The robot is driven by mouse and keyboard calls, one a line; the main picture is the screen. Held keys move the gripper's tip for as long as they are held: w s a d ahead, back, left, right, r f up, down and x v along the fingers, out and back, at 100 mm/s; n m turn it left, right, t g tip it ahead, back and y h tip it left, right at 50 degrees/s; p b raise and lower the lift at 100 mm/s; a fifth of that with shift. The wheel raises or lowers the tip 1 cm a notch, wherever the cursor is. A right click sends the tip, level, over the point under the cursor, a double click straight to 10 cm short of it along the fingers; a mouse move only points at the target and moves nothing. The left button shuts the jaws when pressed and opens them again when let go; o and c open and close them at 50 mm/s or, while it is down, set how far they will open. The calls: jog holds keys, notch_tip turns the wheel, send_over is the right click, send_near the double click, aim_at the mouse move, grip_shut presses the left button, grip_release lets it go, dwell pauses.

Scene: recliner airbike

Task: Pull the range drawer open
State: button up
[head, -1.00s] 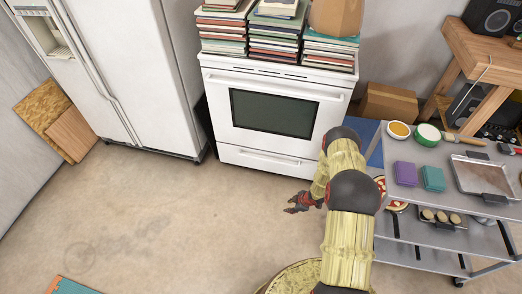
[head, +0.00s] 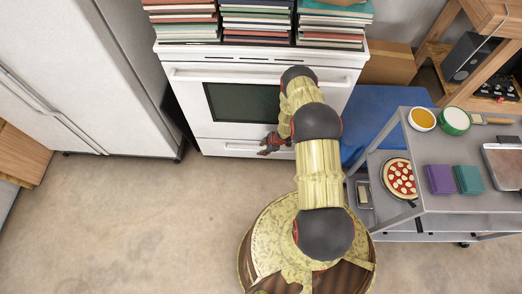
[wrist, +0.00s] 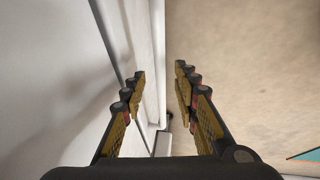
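The white range (head: 185,105) stands against the back wall. Its low drawer (head: 222,150) lies under the oven door with the dark window and looks shut. My gripper (head: 264,146) is low in front of the drawer's right half, and my arm hides the drawer's right end. In the wrist view my gripper (wrist: 160,70) has its two fingers spread apart. A white strip of the range front (wrist: 158,50) shows between them, and the left finger lies over the white front. I cannot tell whether either finger touches it.
A white fridge (head: 75,75) stands left of the range. A metal cart (head: 405,205) with a pizza (head: 399,178) and bowls stands close on my right. Books (head: 257,22) are stacked on the range. The floor (head: 130,220) at left is clear.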

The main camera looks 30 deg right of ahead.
jog(key=shift+x, duration=0.9)
jog(key=shift+c, duration=1.4)
grip_shut()
